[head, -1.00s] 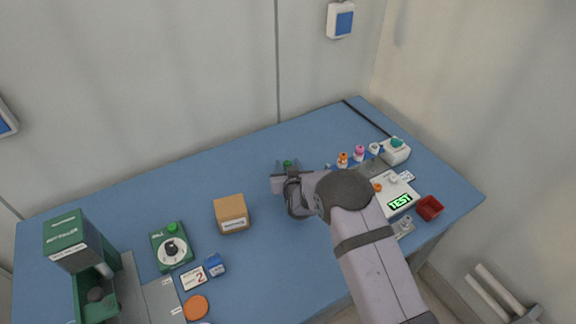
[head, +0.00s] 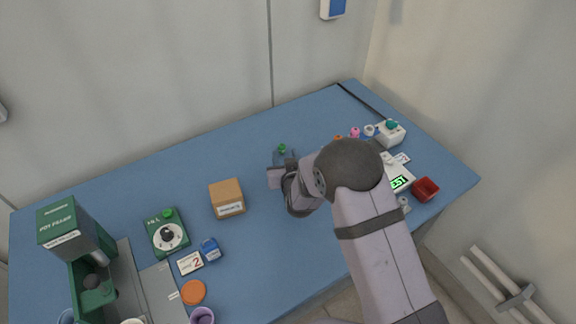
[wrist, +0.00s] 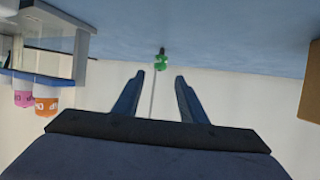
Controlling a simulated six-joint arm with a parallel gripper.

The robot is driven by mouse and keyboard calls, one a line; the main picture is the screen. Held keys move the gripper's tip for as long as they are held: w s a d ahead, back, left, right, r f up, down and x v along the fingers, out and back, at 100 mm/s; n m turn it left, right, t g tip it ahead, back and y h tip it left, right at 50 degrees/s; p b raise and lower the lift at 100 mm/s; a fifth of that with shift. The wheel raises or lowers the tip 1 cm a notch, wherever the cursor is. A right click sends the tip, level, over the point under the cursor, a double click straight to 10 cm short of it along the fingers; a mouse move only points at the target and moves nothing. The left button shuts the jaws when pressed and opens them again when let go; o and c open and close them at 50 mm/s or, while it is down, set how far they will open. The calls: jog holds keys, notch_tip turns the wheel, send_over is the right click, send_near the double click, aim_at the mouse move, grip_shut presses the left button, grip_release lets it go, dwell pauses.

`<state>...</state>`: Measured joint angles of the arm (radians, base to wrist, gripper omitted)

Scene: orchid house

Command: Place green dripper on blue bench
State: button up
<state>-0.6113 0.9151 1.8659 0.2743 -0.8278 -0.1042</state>
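The green dripper (head: 282,148) is small and stands on the blue bench (head: 200,165), just beyond my gripper (head: 281,165) in the head view. In the wrist view, which looks upside down, the dripper (wrist: 161,61) shows as a green piece with a dark end against the bench surface. It lies past and between the fingertips of my gripper (wrist: 158,78), apart from both fingers. The fingers are spread and hold nothing. In the head view my gripper partly hides the dripper's lower part.
A cardboard box (head: 227,197) stands left of my gripper. A green dial device (head: 166,232) and a green dispenser (head: 66,228) are farther left. Coloured vials, a white meter (head: 399,178) and a red tray (head: 425,189) are at right. The bench's back middle is clear.

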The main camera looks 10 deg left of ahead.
jog(key=shift+b+v, duration=0.4)
jog(key=shift+v, duration=2.35)
jog(key=shift+d+r, duration=0.1)
jog(key=shift+d, duration=0.15)
jog(key=s+d+g, duration=0.1)
jog(key=d, duration=0.2)
jog(key=d+m+g+h, duration=0.1)
jog(key=d, duration=0.2)
jog(key=s+d+g+h, duration=0.1)
jog(key=d, duration=0.2)
jog(key=shift+s+d+g, duration=0.3)
jog(key=shift+d+g, duration=0.1)
jog(key=s+d+g, duration=0.1)
jog(key=s+d, duration=0.1)
jog(key=s+d+m+h, duration=0.1)
jog(key=d, duration=0.2)
jog(key=s+d+g, duration=0.1)
jog(key=s+d, duration=0.1)
jog(key=shift+s+d+r+g+h, duration=0.15)
jog(key=shift+s+g+h, duration=0.15)
jog(key=s+d+r+m+g+h, duration=0.1)
jog(key=s+d+g, duration=0.2)
jog(key=s+d, duration=0.3)
jog(key=s+d+r+m+g, duration=0.1)
jog(key=s+d+g, duration=0.2)
jog(key=s, duration=1)
jog(key=d, duration=0.3)
jog(key=shift+m+h, duration=0.3)
jog(key=shift+h, duration=0.1)
